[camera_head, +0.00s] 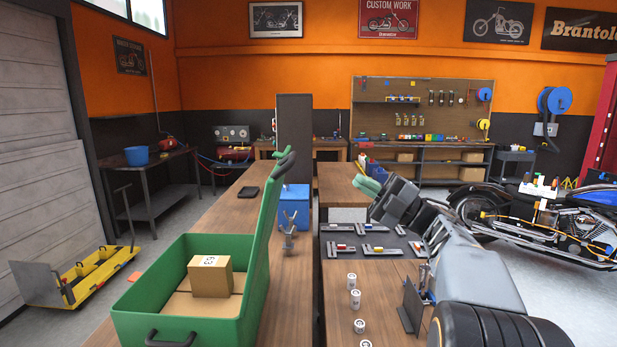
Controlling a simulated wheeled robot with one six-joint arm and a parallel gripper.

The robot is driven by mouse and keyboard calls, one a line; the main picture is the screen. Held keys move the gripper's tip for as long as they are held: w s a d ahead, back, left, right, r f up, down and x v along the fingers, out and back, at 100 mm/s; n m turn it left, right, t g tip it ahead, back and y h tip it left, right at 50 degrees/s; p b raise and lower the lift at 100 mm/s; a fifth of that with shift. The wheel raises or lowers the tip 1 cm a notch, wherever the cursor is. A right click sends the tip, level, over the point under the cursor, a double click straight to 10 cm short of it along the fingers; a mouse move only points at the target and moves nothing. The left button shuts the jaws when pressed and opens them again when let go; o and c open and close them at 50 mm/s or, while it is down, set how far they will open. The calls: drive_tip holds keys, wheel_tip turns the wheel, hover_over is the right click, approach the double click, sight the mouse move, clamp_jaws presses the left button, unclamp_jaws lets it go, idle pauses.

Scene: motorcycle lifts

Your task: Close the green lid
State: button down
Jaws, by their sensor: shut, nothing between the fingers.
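A green box (130,312) stands on the left wooden workbench, with a black handle on its near side. Its green lid (268,235) is open and stands nearly upright along the box's right side, with a black handle (287,162) near its top. A cardboard carton (210,277) with a label sits inside the box. My gripper (366,183), with green fingertips, is shut and empty. It is in the air to the right of the lid, apart from it. My arm hides part of the right bench.
Several small white cylinders (355,299) and flat metal tools (380,250) lie on the right bench. A gap separates the benches. A blue box (294,207) and a tall dark panel (294,138) stand behind the lid. A motorcycle (560,225) stands at the right.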

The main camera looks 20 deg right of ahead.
drive_tip(key=w+a+r+n+g+p, duration=0.1)
drive_tip(key=a+r+g+p, duration=0.1)
drive_tip(key=a, duration=0.3)
drive_tip(key=a+r+n+g+y+p, duration=0.1)
drive_tip(key=a+r+p, duration=0.1)
drive_tip(key=a, duration=0.4)
drive_tip(key=shift+w+a+n+g+p, duration=0.15)
drive_tip(key=shift+w+n+g+p, duration=0.25)
drive_tip(key=shift+p, duration=0.1)
drive_tip(key=shift+r, duration=0.1)
